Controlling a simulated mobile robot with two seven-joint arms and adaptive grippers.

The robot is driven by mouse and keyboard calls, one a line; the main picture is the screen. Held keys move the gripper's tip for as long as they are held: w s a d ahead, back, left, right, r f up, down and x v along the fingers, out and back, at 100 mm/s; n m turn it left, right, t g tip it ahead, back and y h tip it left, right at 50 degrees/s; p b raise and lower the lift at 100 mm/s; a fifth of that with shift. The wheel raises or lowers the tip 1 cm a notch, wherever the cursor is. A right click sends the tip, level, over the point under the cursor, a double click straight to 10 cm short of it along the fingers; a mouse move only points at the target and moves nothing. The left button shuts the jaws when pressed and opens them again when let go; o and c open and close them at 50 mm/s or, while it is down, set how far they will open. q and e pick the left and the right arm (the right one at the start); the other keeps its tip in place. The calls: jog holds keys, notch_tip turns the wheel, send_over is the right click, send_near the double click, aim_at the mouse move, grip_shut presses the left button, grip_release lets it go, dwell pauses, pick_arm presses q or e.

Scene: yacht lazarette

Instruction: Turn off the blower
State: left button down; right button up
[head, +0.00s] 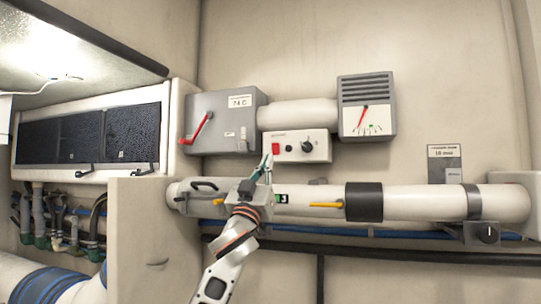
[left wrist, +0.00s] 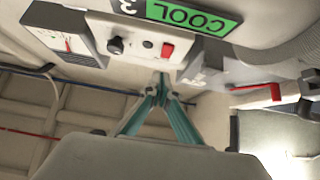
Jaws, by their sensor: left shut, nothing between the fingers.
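A white control box (head: 316,155) on the back wall carries a red rocker switch (head: 275,148) at its left and a black knob (head: 306,146). Its label is too small to read. My left gripper (head: 267,158) is shut and empty, with its fingertips just below and left of the red switch. In the left wrist view the closed fingertips (left wrist: 163,76) point towards the box's edge, close to the red switch (left wrist: 168,50); the knob (left wrist: 115,45) is left of it. I cannot tell whether the fingers touch the box. My right gripper is not in view.
A grey box (head: 225,115) with a red lever (head: 200,129) is left of the control box. A vented gauge box (head: 366,108) is at the upper right. A large white pipe (head: 420,202) runs below. The wall above the boxes is clear.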

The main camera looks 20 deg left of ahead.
pick_arm(q)
notch_tip(320, 180, down, 6)
jog(key=s, duration=0.3)
jog(key=shift+a+f+b, duration=0.25)
jog(key=shift+b, duration=0.15)
